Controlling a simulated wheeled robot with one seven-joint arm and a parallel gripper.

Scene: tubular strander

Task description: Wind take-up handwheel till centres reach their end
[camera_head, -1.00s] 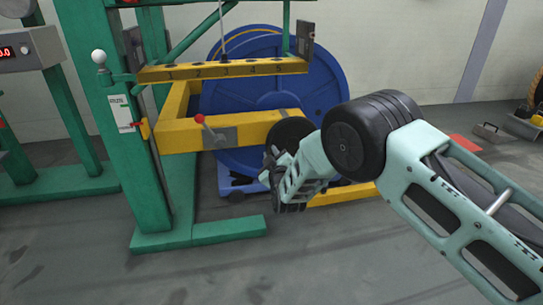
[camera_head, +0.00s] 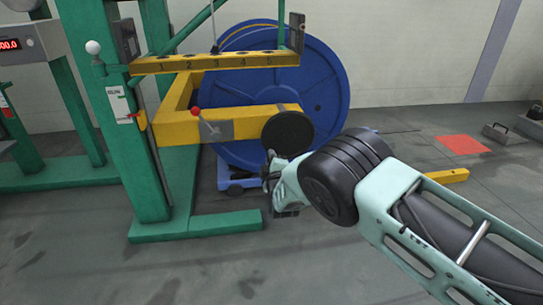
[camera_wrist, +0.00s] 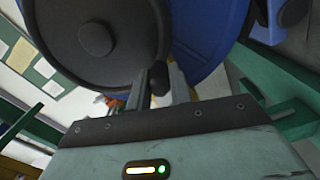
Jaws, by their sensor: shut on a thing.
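The take-up handwheel is a dark round disc (camera_head: 287,133) at the right end of the yellow arm (camera_head: 255,122), in front of the blue reel. It fills the upper left of the wrist view (camera_wrist: 75,50). My gripper (camera_head: 268,172) is at the wheel's lower left edge in the head view. In the wrist view its fingers (camera_wrist: 152,88) are shut on the small dark handle (camera_wrist: 160,78) at the wheel's rim. The fingers hide part of the handle. The take-up centres cannot be made out.
The large blue reel (camera_head: 325,85) stands behind the yellow arm. A red-knobbed lever (camera_head: 205,122) is on that arm, left of the wheel. A numbered yellow bar (camera_head: 215,62) runs above. A green post (camera_head: 140,160) stands at left. Floor in front is clear.

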